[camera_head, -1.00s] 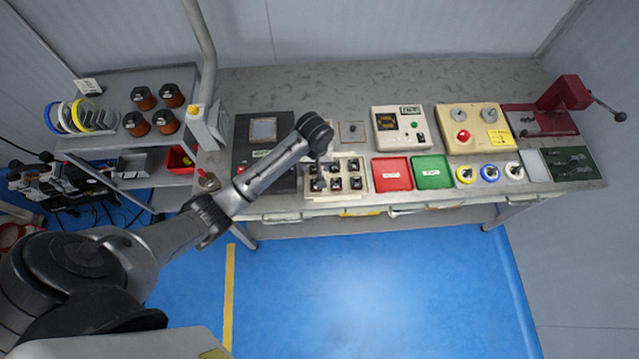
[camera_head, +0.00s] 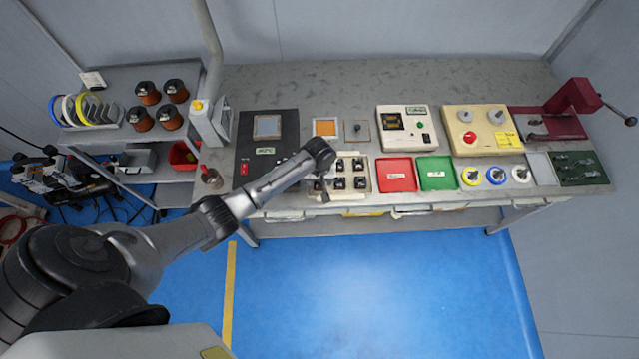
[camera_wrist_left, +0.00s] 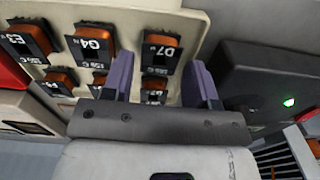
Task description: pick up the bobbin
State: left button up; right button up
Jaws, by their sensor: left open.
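A cream tray (camera_head: 350,193) near the bench's front edge holds several small bobbins, orange with black labelled faces. In the left wrist view, one bobbin marked D7 (camera_wrist_left: 160,50) shows between my gripper's fingers, and one marked G4 (camera_wrist_left: 95,44) is beside it. The frames do not show which bobbin the task names. My left gripper (camera_wrist_left: 161,80) is open, with its two purple fingers apart and no bobbin held. In the head view my left gripper (camera_head: 325,188) is at the tray's left part and hides some bobbins there. My right gripper is not in view.
A red bin (camera_head: 396,175) and a green bin (camera_head: 436,173) stand right of the tray. A black panel unit (camera_head: 266,150) is left of it. Large copper spools (camera_head: 147,93) stand on a side shelf. The blue floor in front is clear.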

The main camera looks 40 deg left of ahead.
pick_arm(q)
jog(key=shift+f, duration=1.45)
jog(key=shift+c, duration=0.4)
jog(key=c, duration=0.6)
